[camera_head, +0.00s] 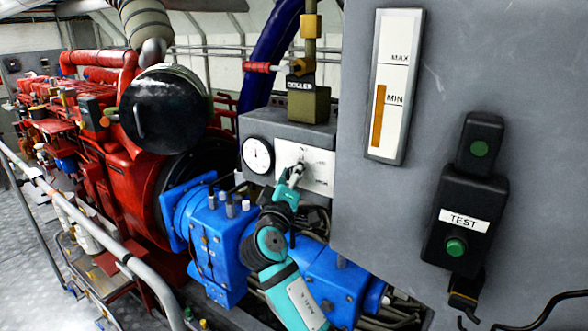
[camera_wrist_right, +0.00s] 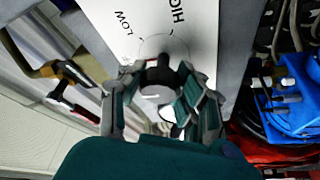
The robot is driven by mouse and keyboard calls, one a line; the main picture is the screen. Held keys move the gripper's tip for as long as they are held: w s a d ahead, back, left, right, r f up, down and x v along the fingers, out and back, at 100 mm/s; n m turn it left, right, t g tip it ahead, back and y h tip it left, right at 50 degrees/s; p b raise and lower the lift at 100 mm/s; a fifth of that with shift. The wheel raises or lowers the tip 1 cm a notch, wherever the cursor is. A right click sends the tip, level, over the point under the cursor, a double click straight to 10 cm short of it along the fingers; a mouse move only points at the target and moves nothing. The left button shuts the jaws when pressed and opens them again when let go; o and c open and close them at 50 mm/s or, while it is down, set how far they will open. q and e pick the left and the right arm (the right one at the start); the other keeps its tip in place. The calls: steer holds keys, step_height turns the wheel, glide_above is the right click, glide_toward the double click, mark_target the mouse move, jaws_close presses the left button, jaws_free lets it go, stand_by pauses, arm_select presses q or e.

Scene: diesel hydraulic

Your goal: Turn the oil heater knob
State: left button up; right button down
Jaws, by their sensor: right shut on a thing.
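The oil heater knob (camera_wrist_right: 158,78) is dark and round, on a white plate marked LOW and HIGH in the right wrist view. In the head view this white plate (camera_head: 320,172) is on the grey box beside a round gauge, and my gripper mostly hides the knob. My right gripper (camera_head: 296,172) reaches up to the plate. In the right wrist view its fingers (camera_wrist_right: 160,88) stand on both sides of the knob and are shut on it. The knob's exact pointing direction is hard to tell. My left gripper is not in view.
A round gauge (camera_head: 258,155) sits just left of the plate. A grey cabinet (camera_head: 450,60) with a level indicator (camera_head: 394,88) and a TEST button box (camera_head: 462,222) stands close on the right. Blue machinery (camera_head: 215,235) and a red engine (camera_head: 110,160) lie left and below.

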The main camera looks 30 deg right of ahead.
steer(key=shift+f, duration=0.1)
stand_by(0.3)
steer(key=c, duration=0.9)
jaws_free()
steer(key=shift+o, duration=0.2)
steer(key=v, duration=1.2)
steer(key=shift+a, duration=0.1)
